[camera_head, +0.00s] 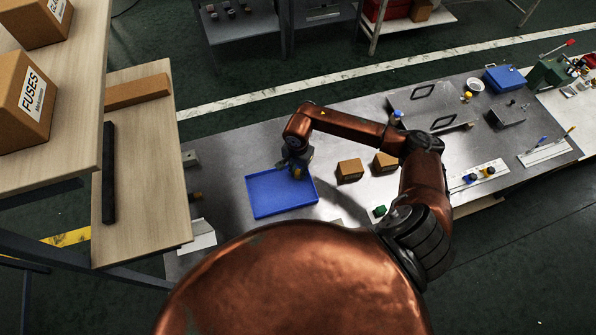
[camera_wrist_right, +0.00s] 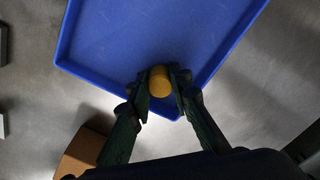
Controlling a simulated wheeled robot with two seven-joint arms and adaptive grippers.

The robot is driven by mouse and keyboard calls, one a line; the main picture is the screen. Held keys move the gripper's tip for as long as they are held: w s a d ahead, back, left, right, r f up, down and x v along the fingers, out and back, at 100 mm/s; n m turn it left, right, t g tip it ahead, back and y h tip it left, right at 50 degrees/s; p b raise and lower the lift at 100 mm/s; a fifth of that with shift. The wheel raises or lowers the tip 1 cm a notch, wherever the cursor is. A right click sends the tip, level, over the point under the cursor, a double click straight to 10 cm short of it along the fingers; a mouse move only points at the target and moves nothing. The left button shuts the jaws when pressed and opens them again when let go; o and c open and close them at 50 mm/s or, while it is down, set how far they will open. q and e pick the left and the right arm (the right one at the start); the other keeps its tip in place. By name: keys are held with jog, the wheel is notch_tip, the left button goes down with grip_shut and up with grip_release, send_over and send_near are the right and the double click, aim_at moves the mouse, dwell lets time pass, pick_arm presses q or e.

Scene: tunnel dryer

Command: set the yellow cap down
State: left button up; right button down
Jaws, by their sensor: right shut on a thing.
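The yellow cap (camera_wrist_right: 159,82) is a small round cylinder between the fingertips of my right gripper (camera_wrist_right: 160,88), which is shut on it. In the head view my right gripper (camera_head: 297,170) is over the right part of the blue tray (camera_head: 262,205). The cap is hard to make out there. In the right wrist view the cap overlaps the tray (camera_wrist_right: 150,35) near its corner. I cannot tell whether the cap touches the tray floor. The tray looks empty otherwise. My left gripper is not in view.
Two small cardboard boxes (camera_head: 349,170) (camera_head: 385,162) stand right of the tray on the grey metal table (camera_head: 228,150). A green item (camera_head: 379,211) lies near the front edge. Several blue and yellow parts lie farther right.

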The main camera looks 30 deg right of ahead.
aim_at(298, 172)
jog(key=shift+f, duration=0.1)
jog(key=shift+f+b, duration=0.15)
jog(key=shift+b, duration=0.15)
jog(key=c, duration=1.8)
grip_release()
jog(key=shift+o, duration=0.2)
jog(key=shift+r, duration=0.2)
jog(key=shift+r+p, duration=0.25)
jog(key=shift+p, duration=0.05)
notch_tip(298, 172, up, 12)
jog(key=b, duration=0.2)
jog(key=shift+f, duration=0.15)
